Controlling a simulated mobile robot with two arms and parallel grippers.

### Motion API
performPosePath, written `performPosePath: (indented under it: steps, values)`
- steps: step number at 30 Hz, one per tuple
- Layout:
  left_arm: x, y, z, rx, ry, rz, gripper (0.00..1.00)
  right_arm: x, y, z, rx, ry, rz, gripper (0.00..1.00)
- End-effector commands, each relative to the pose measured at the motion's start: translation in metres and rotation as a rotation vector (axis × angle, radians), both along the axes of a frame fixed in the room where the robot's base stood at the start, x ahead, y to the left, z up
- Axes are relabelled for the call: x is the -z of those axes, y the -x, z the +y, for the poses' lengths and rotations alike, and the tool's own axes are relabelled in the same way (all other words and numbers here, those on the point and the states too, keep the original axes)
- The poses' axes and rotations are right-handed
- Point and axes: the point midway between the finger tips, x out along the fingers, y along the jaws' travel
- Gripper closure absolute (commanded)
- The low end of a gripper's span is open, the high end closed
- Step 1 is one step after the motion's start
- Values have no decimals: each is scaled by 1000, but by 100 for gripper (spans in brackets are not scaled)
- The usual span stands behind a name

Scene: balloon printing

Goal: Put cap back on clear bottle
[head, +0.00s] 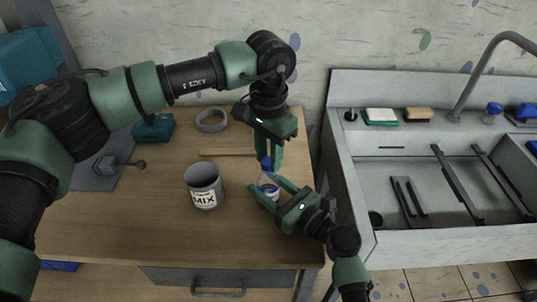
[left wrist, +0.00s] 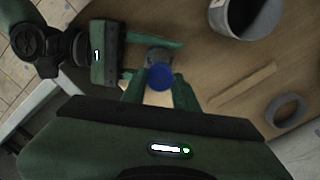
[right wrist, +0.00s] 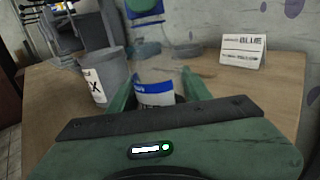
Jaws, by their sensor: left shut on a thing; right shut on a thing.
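The clear bottle (head: 268,183) stands upright near the right part of the wooden table. It carries a blue and white label, seen close in the right wrist view (right wrist: 155,93). My right gripper (head: 268,191) is shut on the bottle's body from the side. The blue cap (head: 266,163) is right above the bottle's mouth, and its round top shows in the left wrist view (left wrist: 160,77). My left gripper (head: 272,156) points down from above, shut on the cap. I cannot tell whether the cap touches the bottle's neck.
A grey can marked MIX (head: 204,187) stands left of the bottle. A wooden strip (head: 228,153) and a grey ring (head: 211,121) lie behind. A teal box (head: 153,128) is at the back left. A sink (head: 440,190) adjoins on the right.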

Motion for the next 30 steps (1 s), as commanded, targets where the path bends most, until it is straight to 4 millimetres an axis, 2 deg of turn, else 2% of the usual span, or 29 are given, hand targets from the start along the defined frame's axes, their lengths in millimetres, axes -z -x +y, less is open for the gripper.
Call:
performPosePath:
  steps: [3, 6, 15, 16, 18, 26, 30]
  values:
    - [-1, -1, 0, 149, 0, -1, 100, 1, 0, 0, 0, 1, 1, 100]
    - [-1, -1, 0, 207, 0, -2, 100, 1, 0, 0, 0, 1, 1, 100]
    - [-1, -1, 0, 217, 0, -2, 100, 1, 0, 0, 0, 1, 1, 100]
    - [-1, -1, 0, 217, 0, -2, 63, 1, 0, 0, 0, 1, 1, 100]
    - [-1, -1, 0, 217, 0, -2, 49, 1, 0, 0, 0, 1, 1, 100]
    - [0, 0, 0, 216, 0, -1, 49, 1, 0, 0, 0, 1, 1, 100]
    - [-6, -1, 0, 216, 0, -3, 49, 1, 0, 0, 0, 1, 1, 100]
